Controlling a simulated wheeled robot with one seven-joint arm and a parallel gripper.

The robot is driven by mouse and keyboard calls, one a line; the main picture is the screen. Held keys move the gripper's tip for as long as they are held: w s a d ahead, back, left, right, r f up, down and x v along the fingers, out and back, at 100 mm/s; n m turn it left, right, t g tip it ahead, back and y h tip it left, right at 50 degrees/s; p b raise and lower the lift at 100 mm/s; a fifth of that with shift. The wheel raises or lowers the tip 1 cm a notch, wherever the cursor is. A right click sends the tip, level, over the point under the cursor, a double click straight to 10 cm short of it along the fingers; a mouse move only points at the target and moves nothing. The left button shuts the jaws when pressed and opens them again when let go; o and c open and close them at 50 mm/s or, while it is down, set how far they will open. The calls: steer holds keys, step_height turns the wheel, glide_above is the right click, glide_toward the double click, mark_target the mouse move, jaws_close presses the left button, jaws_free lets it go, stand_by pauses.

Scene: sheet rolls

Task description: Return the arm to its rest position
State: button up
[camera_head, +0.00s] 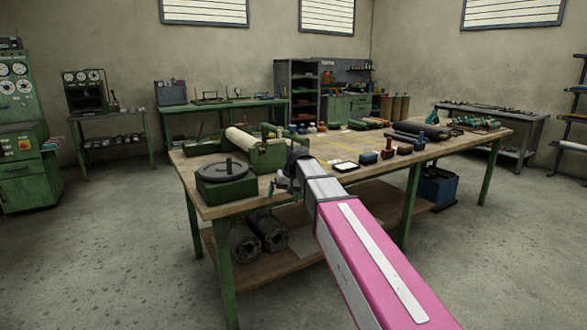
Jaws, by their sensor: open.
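My pink and grey arm reaches from the lower right of the head view toward the near left part of the wooden workbench (318,151). My gripper (274,190) is at the arm's end, beside a green box with a dark round disc on top (226,182).
A pale roll (243,141) lies by a green stand (268,155) behind the gripper. Several small tools and a dark roll (420,130) lie on the bench's right half. The floor (110,265) at left is clear.

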steer(key=s+d+f+m+h, duration=0.1)
steer(key=s+d+f, duration=0.9)
steer(key=f, duration=0.3)
steer(key=s+d+f+m+g+h, duration=0.1)
steer(key=s+d+f+h, duration=0.1)
steer(key=s+d+f, duration=0.9)
steer(key=shift+s+d+f+m+h, duration=0.25)
steer(key=shift+d+f+m+h, duration=0.05)
steer(key=shift+d+f, duration=0.6)
